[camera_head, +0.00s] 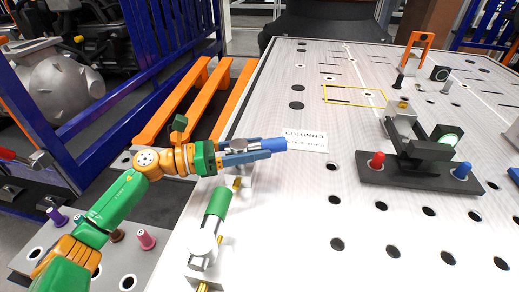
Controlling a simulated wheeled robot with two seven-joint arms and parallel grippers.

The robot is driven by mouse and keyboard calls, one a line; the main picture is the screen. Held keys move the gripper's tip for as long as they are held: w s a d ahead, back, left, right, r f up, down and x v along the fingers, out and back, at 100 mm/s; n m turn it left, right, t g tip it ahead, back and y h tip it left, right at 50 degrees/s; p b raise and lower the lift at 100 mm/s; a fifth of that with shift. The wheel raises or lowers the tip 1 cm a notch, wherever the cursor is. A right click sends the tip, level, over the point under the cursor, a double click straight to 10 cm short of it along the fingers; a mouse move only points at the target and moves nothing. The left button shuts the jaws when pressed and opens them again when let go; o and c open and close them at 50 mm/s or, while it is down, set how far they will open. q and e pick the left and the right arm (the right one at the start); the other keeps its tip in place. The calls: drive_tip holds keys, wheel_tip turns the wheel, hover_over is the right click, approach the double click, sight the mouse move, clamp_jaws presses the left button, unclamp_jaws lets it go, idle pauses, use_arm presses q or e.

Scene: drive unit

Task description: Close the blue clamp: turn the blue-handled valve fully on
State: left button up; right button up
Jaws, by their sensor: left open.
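The blue handle (274,145) shows at the left part of the white table, pointing right. The rest of its valve is mostly hidden behind my left gripper; a silver part with a yellow piece (237,183) shows just below. My left gripper (254,152) is open, with its grey-blue fingers pointing right at the blue handle. The fingers overlap the handle's left end in the picture; I cannot tell whether they touch it. My right gripper is not in view.
A green-handled valve (217,203) stands just below my gripper. A white label (305,140) lies right of the blue handle. A black fixture (420,172) with red and blue knobs stands further right. Orange bars (203,100) and a blue fence (95,105) lie left of the table.

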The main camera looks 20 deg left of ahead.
use_arm(q)
drive_tip(key=b+v, duration=0.1)
drive_tip(key=v, duration=0.2)
drive_tip(key=b+v, duration=0.1)
drive_tip(key=v, duration=0.1)
drive_tip(key=shift+s+a+f+b, duration=0.1)
drive_tip(key=shift+f+b, duration=0.2)
drive_tip(key=shift+s+a+r, duration=0.15)
drive_tip(key=shift+a, duration=0.1)
drive_tip(key=shift+r, duration=0.15)
